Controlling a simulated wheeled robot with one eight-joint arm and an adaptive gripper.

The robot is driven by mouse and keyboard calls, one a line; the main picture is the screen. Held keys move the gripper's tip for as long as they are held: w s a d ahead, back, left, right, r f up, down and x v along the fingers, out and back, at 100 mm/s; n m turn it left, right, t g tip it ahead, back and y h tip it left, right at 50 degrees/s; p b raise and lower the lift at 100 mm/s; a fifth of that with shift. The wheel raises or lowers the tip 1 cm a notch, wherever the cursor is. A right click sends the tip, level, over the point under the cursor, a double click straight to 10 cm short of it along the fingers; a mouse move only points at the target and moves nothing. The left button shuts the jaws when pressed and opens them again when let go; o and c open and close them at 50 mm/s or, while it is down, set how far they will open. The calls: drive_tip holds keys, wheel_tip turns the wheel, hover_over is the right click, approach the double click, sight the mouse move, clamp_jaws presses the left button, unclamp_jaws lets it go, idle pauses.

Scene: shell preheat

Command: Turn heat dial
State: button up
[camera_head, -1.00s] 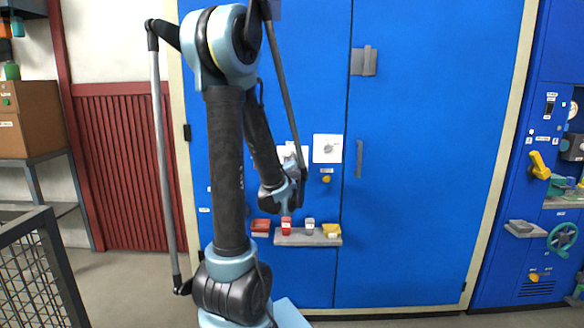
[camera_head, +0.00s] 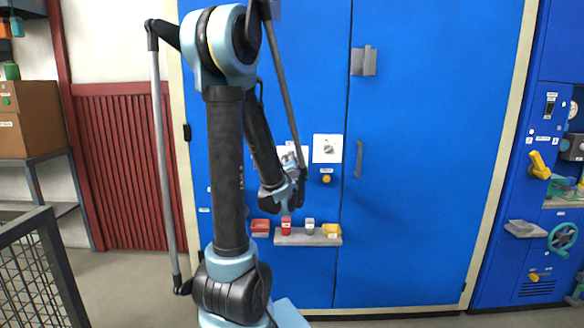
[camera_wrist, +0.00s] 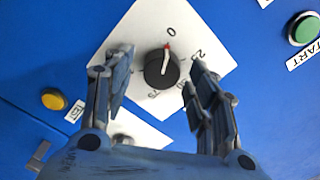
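The heat dial (camera_wrist: 161,70) is a black round knob with a red-tipped white pointer on a white plate (camera_wrist: 150,32) marked 0, 25, 50 and 75. The pointer lies near the 0 in the wrist view. My gripper (camera_wrist: 160,82) is open, with one finger on each side of the knob and visible gaps between them. In the head view my gripper (camera_head: 294,160) is in front of a white plate on the blue cabinet, and my arm hides the dial there.
A yellow button (camera_wrist: 53,99) and a green START button (camera_wrist: 303,28) flank the plate. In the head view another white dial plate (camera_head: 327,148) is to the right. A shelf (camera_head: 290,240) with small boxes is below. A door handle (camera_head: 359,158) stands farther right.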

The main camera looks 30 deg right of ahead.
drive_tip(key=v, duration=1.1)
drive_tip(key=shift+s+a, duration=0.2)
drive_tip(key=shift+s, duration=0.15)
idle(0.5)
